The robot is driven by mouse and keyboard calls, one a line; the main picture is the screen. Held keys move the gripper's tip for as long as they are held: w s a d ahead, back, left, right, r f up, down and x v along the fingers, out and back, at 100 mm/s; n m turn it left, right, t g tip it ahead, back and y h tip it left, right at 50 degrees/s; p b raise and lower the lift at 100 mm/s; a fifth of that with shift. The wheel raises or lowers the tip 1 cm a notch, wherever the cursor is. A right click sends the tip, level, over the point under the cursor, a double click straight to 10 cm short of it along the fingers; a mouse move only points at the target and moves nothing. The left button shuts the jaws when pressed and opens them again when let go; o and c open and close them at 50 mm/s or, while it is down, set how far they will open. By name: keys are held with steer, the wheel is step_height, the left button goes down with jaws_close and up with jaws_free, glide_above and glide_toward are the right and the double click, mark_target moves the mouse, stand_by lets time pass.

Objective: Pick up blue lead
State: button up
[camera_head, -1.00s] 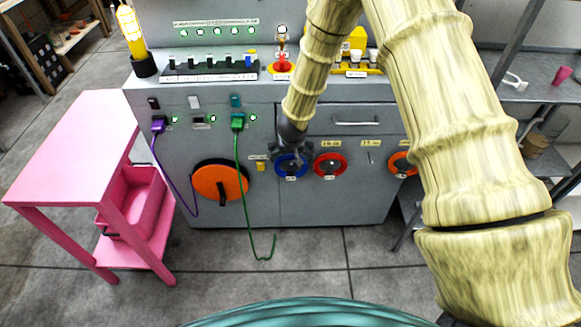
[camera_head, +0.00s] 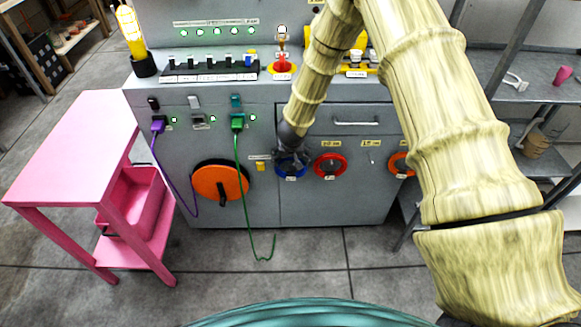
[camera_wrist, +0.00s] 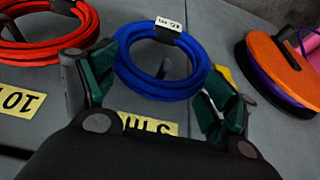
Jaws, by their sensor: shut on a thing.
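The blue lead (camera_wrist: 160,72) is a coiled ring with a small white tag, against the grey cabinet front. In the head view the blue lead (camera_head: 291,173) shows low on the cabinet, partly hidden by my gripper (camera_head: 291,156). The coil still lies close to the cabinet front. The exact contact at the pads is partly hidden.
A red coil (camera_head: 330,165) hangs just right of the blue one, with an orange coil (camera_head: 401,164) beyond. An orange reel (camera_head: 208,183), a purple cable (camera_head: 172,180) and a green cable (camera_head: 243,190) are to the left. A pink table (camera_head: 80,150) stands at left.

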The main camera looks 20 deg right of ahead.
steer(key=shift+r, duration=0.15)
steer(key=shift+r, duration=1.65)
steer(key=shift+s+f, duration=0.1)
steer(key=shift+s, duration=0.25)
steer(key=s+a+r+b, duration=0.1)
steer(key=s+b, duration=0.1)
steer(key=s, duration=1.3)
steer(key=shift+a+r, duration=0.3)
steer(key=shift+a, duration=0.05)
steer(key=shift+s, duration=0.15)
